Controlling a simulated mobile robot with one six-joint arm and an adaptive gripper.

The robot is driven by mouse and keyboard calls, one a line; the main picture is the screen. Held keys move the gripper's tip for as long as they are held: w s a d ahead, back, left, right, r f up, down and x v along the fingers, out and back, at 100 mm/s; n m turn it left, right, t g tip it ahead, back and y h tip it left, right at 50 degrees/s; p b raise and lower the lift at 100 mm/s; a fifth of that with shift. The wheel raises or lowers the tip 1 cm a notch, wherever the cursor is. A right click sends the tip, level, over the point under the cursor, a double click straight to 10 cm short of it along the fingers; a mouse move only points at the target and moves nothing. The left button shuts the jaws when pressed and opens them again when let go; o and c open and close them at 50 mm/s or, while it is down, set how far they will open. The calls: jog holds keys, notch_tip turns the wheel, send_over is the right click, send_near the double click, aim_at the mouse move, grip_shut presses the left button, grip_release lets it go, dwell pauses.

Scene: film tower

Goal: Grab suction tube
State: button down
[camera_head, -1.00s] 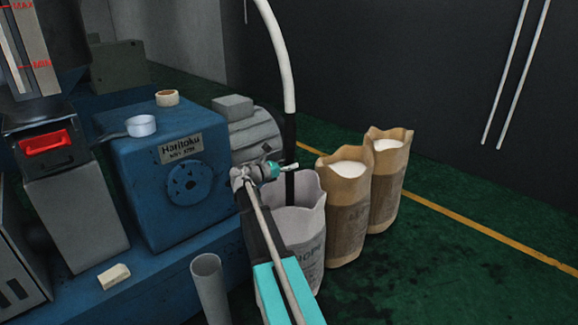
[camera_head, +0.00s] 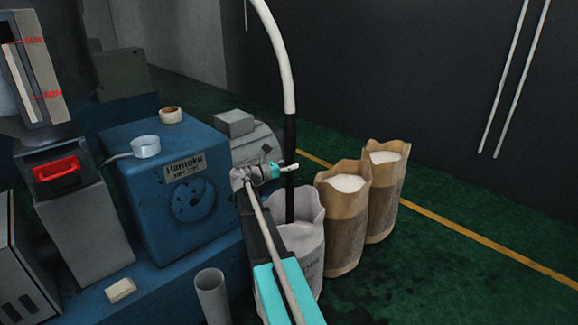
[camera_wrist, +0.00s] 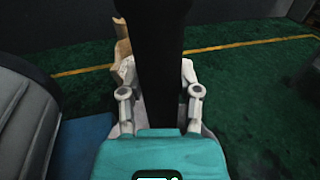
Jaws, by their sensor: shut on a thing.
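The suction tube is a black pipe (camera_head: 290,140) with a white hose (camera_head: 279,50) curving up from its top. It stands nearly upright, its lower end inside an open whitish sack (camera_head: 312,262). My gripper (camera_head: 286,169) is at the tube's middle, above the sack's rim, and is shut on the tube. In the wrist view the black tube (camera_wrist: 160,60) fills the middle between the two fingers of my gripper (camera_wrist: 160,95). The lower tip of the tube is hidden.
Two brown sacks of white material (camera_head: 345,225) (camera_head: 385,200) stand right of the whitish sack. A blue machine (camera_head: 165,200) and a grey motor (camera_head: 255,145) are on the left. A grey open pipe (camera_head: 212,295) stands in front. Green floor at right is clear.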

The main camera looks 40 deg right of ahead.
jog(key=shift+r, duration=0.35)
dwell(0.7)
jog(key=shift+r+p, duration=14.15)
jog(key=shift+p, duration=0.25)
jog(key=shift+r, duration=0.1)
